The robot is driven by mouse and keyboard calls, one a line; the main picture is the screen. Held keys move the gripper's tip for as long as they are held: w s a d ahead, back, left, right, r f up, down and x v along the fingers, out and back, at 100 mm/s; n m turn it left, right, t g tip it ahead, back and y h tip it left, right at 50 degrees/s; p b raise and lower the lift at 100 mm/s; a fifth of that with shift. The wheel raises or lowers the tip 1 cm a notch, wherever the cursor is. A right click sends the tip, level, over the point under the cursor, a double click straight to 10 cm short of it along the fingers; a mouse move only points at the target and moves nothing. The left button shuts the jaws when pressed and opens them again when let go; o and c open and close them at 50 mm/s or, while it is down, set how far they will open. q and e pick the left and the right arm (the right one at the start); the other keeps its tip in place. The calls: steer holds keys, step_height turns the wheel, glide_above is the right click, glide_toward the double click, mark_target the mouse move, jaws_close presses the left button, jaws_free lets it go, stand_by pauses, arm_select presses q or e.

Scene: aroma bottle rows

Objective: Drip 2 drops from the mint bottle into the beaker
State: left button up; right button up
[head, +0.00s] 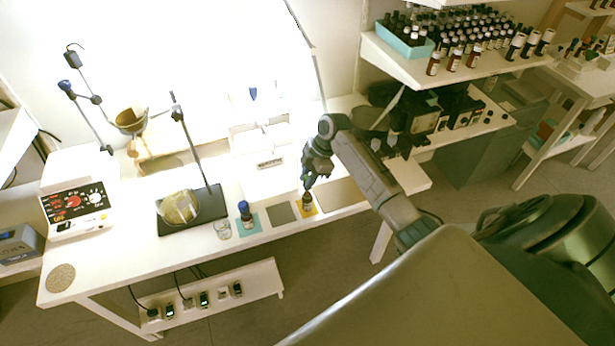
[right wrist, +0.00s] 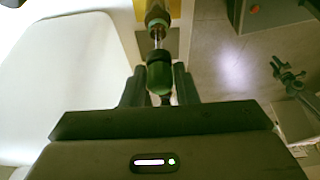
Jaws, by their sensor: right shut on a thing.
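My right gripper (head: 308,184) is shut on a green dropper bulb (right wrist: 159,76), directly above a small brown bottle (head: 307,203) on a yellow mat (head: 314,211). In the right wrist view, the dropper's glass tube (right wrist: 158,38) shows between the bulb and the neck of the brown bottle (right wrist: 157,12); its tip is hidden. I cannot read a label, so whether this is the mint bottle is unclear. The clear glass beaker (head: 223,230) stands on the white table, further left. My left gripper is out of view.
A blue-capped bottle (head: 245,211) on a teal mat (head: 251,229) stands between the beaker and an empty grey mat (head: 281,213). A dark stand (head: 190,221) with a round dish is left of the beaker. A shelf (head: 420,70) of bottles is at upper right.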

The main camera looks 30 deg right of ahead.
steer(key=shift+f+b, duration=1.1)
steer(key=shift+f, duration=0.8)
steer(key=o, duration=0.4)
steer(key=shift+c, duration=0.4)
stand_by(0.5)
step_height(320, 180, up, 9)
steer(key=p, duration=0.7)
steer(key=shift+p, duration=0.35)
steer(key=shift+f, duration=0.1)
